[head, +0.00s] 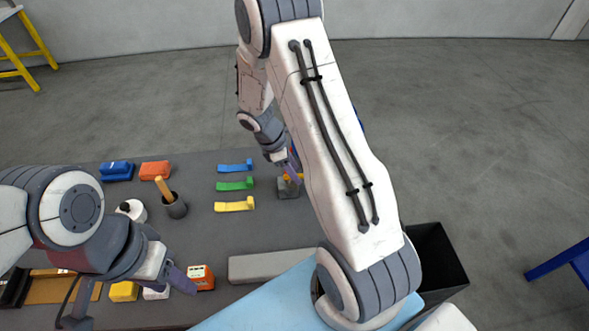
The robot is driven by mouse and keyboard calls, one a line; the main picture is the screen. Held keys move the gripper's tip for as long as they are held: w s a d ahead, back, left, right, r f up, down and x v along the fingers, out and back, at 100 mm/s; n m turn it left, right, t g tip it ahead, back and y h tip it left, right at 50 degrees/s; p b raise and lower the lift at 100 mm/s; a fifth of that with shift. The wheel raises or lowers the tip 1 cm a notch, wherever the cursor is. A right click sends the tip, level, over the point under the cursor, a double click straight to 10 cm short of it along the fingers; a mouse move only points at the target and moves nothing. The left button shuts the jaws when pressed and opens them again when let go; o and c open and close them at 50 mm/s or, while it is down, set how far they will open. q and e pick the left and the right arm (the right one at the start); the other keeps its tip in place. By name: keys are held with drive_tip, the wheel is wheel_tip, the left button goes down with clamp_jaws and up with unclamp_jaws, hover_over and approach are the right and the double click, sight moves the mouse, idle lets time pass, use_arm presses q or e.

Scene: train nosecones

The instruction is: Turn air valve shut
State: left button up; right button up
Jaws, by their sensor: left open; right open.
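The air valve looks to be the small grey block (289,190) with a yellow-orange handle (291,178) on top, at the right part of the dark table. My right gripper (291,166) is at the handle, pointing down. It is open, but whether its fingers stand around the handle or beside it is too small to tell. The gripper and forearm hide part of the valve. My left gripper (178,278) is open and empty at the lower left, near an orange box (200,277) and away from the valve.
Blue, green and yellow levers (234,184) lie left of the valve. A dark cup (175,207) with a wooden handle, a blue block (117,171) and an orange block (155,170) stand further left. A long grey bar (270,266) lies in front. A black bin (438,262) is at right.

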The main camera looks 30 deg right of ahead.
clamp_jaws()
drive_tip(key=m, duration=0.2)
drive_tip(key=m+g+p, duration=0.1)
drive_tip(key=m, duration=0.1)
drive_tip(key=shift+s+a+y, duration=0.2)
drive_tip(key=shift+y, duration=0.2)
drive_tip(key=m, duration=0.1)
drive_tip(key=m+y, duration=0.1)
drive_tip(key=m, duration=0.1)
drive_tip(key=m+g, duration=0.1)
drive_tip(key=shift+s+a+m+y, duration=0.25)
drive_tip(key=shift+a+m+y, duration=0.05)
drive_tip(key=m, duration=0.1)
drive_tip(key=m+y, duration=0.1)
drive_tip(key=m, duration=0.2)
drive_tip(key=shift+a+g+y, duration=0.3)
drive_tip(key=shift+a, duration=0.05)
drive_tip(key=shift+a+m+y, duration=0.2)
drive_tip(key=shift+m+y, duration=0.3)
drive_tip(key=shift+m, duration=0.85)
drive_tip(key=shift+a+m+y, duration=0.2)
drive_tip(key=shift+m+y, duration=0.3)
drive_tip(key=shift+m, duration=0.85)
